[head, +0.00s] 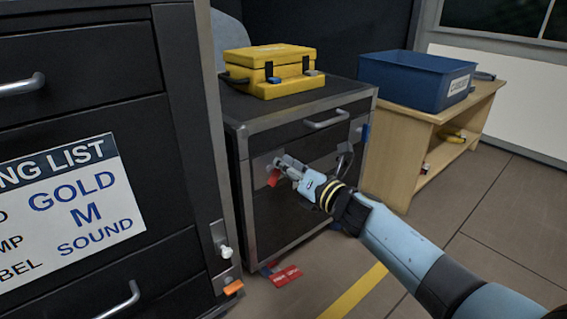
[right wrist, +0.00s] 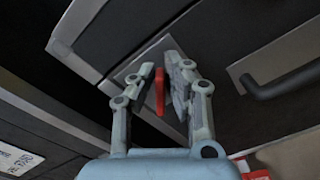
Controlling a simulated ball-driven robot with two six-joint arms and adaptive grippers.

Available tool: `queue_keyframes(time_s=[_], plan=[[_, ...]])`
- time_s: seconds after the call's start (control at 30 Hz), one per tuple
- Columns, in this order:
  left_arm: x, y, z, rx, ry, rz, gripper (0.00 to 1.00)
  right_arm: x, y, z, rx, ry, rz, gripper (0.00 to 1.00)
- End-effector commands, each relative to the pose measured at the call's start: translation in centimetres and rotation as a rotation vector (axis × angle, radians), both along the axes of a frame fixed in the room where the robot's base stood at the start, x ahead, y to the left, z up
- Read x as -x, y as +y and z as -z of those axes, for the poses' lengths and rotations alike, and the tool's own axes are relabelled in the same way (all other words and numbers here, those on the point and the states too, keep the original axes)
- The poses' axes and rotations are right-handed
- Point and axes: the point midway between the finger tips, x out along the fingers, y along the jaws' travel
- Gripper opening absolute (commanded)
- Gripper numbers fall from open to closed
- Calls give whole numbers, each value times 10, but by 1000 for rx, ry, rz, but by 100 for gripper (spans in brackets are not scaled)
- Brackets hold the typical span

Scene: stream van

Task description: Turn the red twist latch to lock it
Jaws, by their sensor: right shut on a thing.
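The red twist latch (head: 273,178) is on a metal plate on the front of the dark cabinet (head: 285,222) with metal edges. My right gripper (head: 284,164) reaches it from the right and partly hides it. In the right wrist view the red latch (right wrist: 159,91) stands between the two fingers of my right gripper (right wrist: 163,72), which is shut on it. The latch looks upright and narrow in that view. Its base on the plate is partly covered by the fingers. My left gripper is not in view.
A nearer black drawer cabinet (head: 60,115) with a white knob (head: 226,252) stands at the left. A yellow case (head: 272,72) sits on the latch's cabinet. A blue crate (head: 410,85) stands on a wooden shelf (head: 400,150). Red cards (head: 286,276) lie on the floor.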

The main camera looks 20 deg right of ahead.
Motion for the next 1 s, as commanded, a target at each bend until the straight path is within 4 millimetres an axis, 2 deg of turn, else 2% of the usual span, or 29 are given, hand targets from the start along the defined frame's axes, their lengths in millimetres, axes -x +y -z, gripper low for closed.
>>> queue_keyframes(time_s=[0.07,0.6,1.0], plan=[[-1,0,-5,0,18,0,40,-3,-1,-3,-70,19,-1,0],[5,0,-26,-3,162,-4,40,-6,-8,7,-546,192,-1,0],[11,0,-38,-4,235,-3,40,-7,-10,14,-801,282,-2,0]])
